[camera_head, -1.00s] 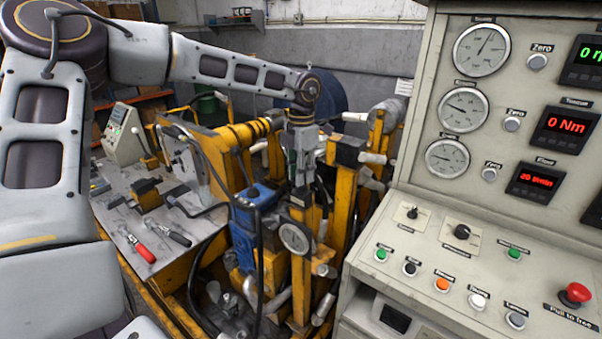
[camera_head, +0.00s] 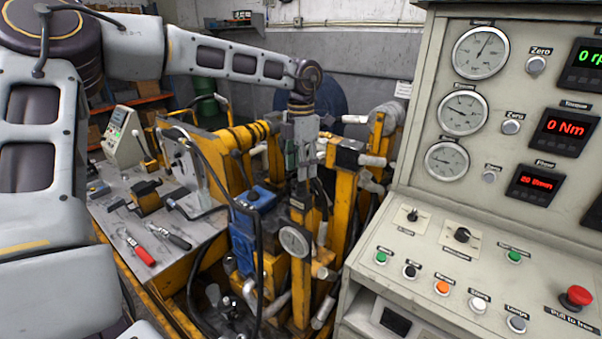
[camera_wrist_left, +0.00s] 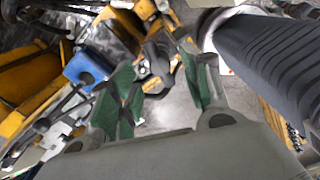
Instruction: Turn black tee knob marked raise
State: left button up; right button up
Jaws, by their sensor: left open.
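My left gripper (camera_head: 303,172) hangs fingers-down over the yellow machine frame in the head view. In the left wrist view my left gripper (camera_wrist_left: 157,70) is open, with its green-padded fingers spread apart. A black part that looks like the tee knob (camera_wrist_left: 157,55) shows between and beyond the fingers, with a small yellow label beside it. I cannot read that label. I cannot tell whether the fingers touch the knob. In the head view I cannot make out the knob clearly near the fingertips. My right gripper is in neither view.
A beige control panel (camera_head: 405,255) with gauges and buttons stands close on the right.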

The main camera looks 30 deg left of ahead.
pick_arm(q)
notch_tip(320, 180, up, 9)
dwell(0.5)
